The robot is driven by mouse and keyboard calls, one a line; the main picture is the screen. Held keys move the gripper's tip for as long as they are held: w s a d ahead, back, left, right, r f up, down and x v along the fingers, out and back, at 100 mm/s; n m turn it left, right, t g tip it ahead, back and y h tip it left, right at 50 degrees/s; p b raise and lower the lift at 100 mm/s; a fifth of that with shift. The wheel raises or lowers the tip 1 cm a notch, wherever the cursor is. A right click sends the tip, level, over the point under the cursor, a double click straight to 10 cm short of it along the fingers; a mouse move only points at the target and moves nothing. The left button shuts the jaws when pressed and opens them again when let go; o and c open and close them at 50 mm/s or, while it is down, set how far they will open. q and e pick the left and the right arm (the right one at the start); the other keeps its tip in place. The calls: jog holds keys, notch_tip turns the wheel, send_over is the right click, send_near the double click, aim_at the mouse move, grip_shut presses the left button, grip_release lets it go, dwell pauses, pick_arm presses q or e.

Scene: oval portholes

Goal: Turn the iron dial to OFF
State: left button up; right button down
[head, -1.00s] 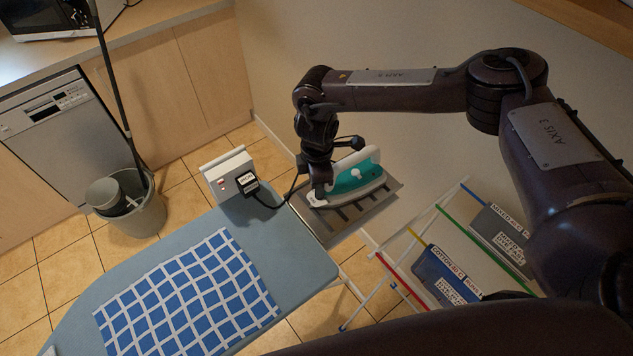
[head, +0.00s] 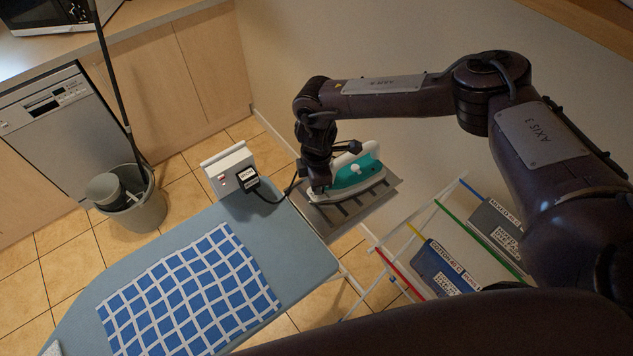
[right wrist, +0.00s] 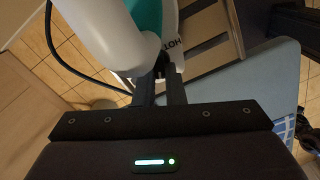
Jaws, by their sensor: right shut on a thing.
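The teal and white iron (head: 357,172) sits on a slatted metal rest at the end of the ironing board. It also shows in the right wrist view (right wrist: 147,18), close in front of my right gripper. My right gripper (head: 318,190) is at the iron's left end in the head view. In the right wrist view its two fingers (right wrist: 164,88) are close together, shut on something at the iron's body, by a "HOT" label. The dial itself is hidden behind the fingers and the iron, so its setting cannot be read. My left gripper is not in view.
The ironing board (head: 292,262) carries a blue and white checked cloth (head: 190,295). A white socket box (head: 229,172) with a black plug (head: 249,179) stands at its edge, its cord running toward the iron.

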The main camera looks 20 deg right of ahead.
jog(key=n+b, duration=0.1)
jog(key=n, duration=0.1)
jog(key=shift+f+n, duration=0.15)
jog(key=shift+n, duration=0.15)
jog(key=shift+s+n+b, duration=0.1)
jog(key=shift+n+b, duration=0.3)
jog(key=shift+n, duration=0.4)
jog(key=shift+r, duration=0.2)
jog(key=c, duration=1.5)
grip_release()
jog(key=shift+r, duration=0.4)
notch_tip(320, 180, up, 7)
jog(key=shift+b, duration=1.2)
